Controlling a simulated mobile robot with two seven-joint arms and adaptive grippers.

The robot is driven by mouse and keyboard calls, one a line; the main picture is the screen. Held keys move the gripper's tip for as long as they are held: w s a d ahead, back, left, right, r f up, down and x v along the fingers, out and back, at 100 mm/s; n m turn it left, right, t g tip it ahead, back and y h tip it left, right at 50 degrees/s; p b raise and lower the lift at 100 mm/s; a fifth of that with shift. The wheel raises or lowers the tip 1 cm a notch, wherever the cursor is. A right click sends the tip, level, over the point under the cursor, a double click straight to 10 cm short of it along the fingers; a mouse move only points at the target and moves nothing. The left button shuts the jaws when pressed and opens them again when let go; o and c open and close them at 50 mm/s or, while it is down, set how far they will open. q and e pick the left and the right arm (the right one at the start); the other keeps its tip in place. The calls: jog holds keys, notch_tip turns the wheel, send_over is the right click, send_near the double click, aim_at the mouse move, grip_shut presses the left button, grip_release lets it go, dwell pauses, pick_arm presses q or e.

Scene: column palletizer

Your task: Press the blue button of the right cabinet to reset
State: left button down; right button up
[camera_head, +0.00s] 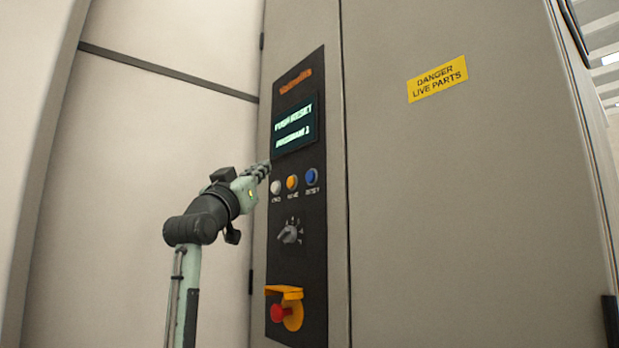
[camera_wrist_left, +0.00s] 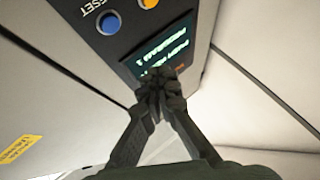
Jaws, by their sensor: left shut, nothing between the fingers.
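The blue button (camera_head: 312,177) is the rightmost of three buttons in a row on the black control panel (camera_head: 316,255) of the cabinet. In the left wrist view the blue button (camera_wrist_left: 109,22) shows at the upper left, with RESET lettering beside it. My left gripper (camera_head: 266,166) is shut and empty. In the head view it is to the left of the blue button and slightly higher, by the panel's left edge. In the left wrist view its closed fingertips (camera_wrist_left: 158,80) overlap the lit screen; I cannot tell if they touch the panel. My right gripper is out of view.
A white button (camera_head: 276,187) and an orange button (camera_head: 292,182) sit left of the blue one. Above is a lit screen (camera_head: 295,126); below are a rotary knob (camera_head: 291,234) and a red emergency stop (camera_head: 279,313). A yellow danger label (camera_head: 437,79) is on the grey door.

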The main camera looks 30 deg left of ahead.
aim_at(310, 177)
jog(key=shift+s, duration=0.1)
pick_arm(q)
jog(key=w+d+p, duration=0.2)
jog(key=w+d, duration=0.1)
jog(key=w, duration=0.5)
jog(key=shift+d, duration=0.2)
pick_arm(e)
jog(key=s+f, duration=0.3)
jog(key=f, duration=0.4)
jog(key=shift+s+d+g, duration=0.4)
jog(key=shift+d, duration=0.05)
pick_arm(q)
jog(key=shift+w, duration=0.1)
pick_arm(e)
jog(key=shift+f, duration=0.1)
pick_arm(q)
jog(key=shift+w+d, duration=0.15)
jog(key=shift+w, duration=0.25)
jog(key=shift+w+d, duration=0.15)
jog(key=shift+w, duration=0.2)
dwell(1.0)
